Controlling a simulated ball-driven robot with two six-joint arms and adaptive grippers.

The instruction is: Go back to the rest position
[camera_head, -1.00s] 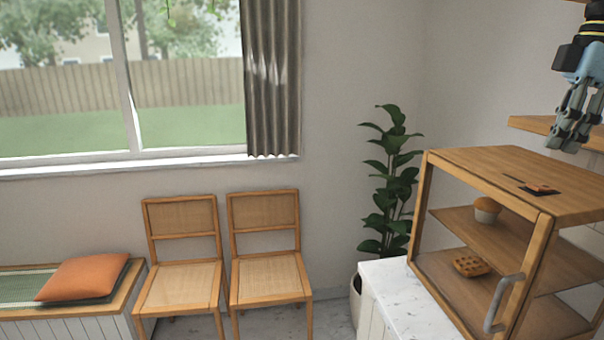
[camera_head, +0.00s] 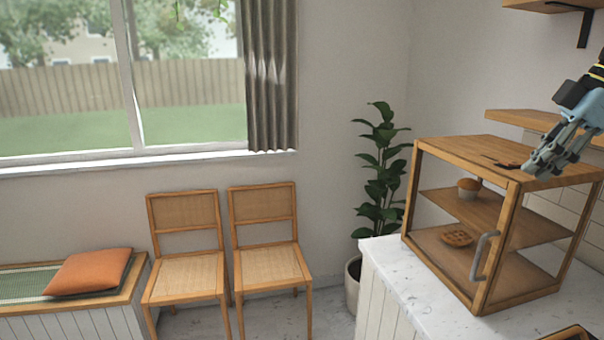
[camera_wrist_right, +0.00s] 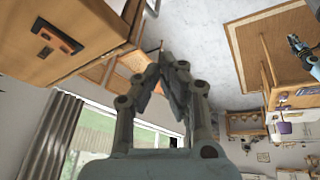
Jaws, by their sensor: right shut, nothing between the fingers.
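My right gripper (camera_head: 538,168) is shut and empty, with light blue links and grey fingers. In the head view it overlaps the near right part of the wooden display case's top (camera_head: 467,149); I cannot tell the gap to it. Its closed fingers (camera_wrist_right: 167,78) also show in the right wrist view, pointing up, clear of the case (camera_wrist_right: 85,30). A small blue and black part (camera_wrist_right: 298,45) at the right of the wrist view looks like my left gripper, too small to read.
The case holds a muffin (camera_head: 469,188) and a waffle-like pastry (camera_head: 457,238), and stands on a white counter (camera_head: 393,263). A wooden shelf (camera_head: 520,119) is behind. A plant (camera_head: 383,180), two chairs (camera_head: 185,240) and a bench with an orange cushion (camera_head: 88,271) are left.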

